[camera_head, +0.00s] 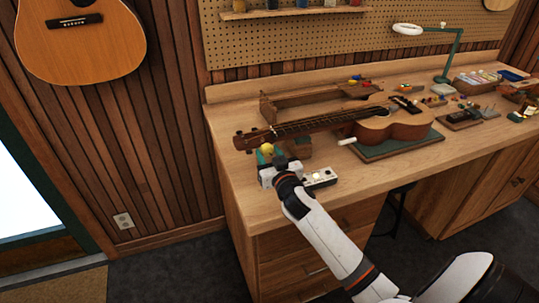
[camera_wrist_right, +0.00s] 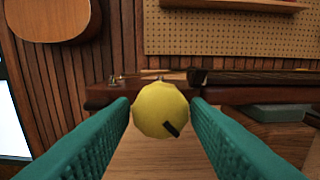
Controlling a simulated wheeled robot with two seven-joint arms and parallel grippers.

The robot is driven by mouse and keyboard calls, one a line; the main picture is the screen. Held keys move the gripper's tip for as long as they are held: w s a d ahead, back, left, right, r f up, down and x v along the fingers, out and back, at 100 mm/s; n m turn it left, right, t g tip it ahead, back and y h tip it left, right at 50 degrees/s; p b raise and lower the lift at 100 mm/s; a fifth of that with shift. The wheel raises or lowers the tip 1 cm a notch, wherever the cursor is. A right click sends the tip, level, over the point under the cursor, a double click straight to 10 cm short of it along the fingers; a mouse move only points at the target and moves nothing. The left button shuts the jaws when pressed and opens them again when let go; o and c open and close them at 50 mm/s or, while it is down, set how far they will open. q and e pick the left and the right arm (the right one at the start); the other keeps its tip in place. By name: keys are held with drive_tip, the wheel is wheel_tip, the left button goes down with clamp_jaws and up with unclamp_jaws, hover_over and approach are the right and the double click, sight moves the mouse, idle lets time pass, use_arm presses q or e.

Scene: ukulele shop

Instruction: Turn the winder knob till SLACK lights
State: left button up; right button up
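The yellow winder knob (camera_wrist_right: 158,108) sits between the teal fingertips of my right gripper (camera_wrist_right: 160,112) in the right wrist view. In the head view the knob (camera_head: 266,149) is small, at the ukulele's headstock end. A ukulele (camera_head: 385,124) lies on the bench, its headstock (camera_head: 251,139) to the left. A pale box with a small dark panel (camera_head: 321,178) stands beside my gripper; no SLACK lettering or light can be read. My left gripper is out of view.
The wooden bench (camera_head: 232,190) runs to the right, with a wooden tray (camera_head: 300,101) behind the ukulele's neck and a green lamp (camera_head: 456,48) farther back. A guitar (camera_head: 80,40) hangs on the left wall. Bare bench top lies right of the pale box.

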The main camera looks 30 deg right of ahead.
drive_tip(key=c, duration=0.6)
drive_tip(key=n+p, duration=0.1)
drive_tip(key=n, duration=0.4)
drive_tip(key=shift+n, duration=0.4)
drive_tip(key=n+p, duration=0.1)
drive_tip(key=n, duration=0.4)
drive_tip(key=n+p, duration=0.1)
drive_tip(key=n, duration=0.5)
drive_tip(key=shift+r+n, duration=0.1)
drive_tip(key=shift+n, duration=0.3)
drive_tip(key=n+p, duration=0.1)
drive_tip(key=n, duration=0.4)
drive_tip(key=shift+n+p, duration=0.3)
drive_tip(key=shift+p, duration=0.05)
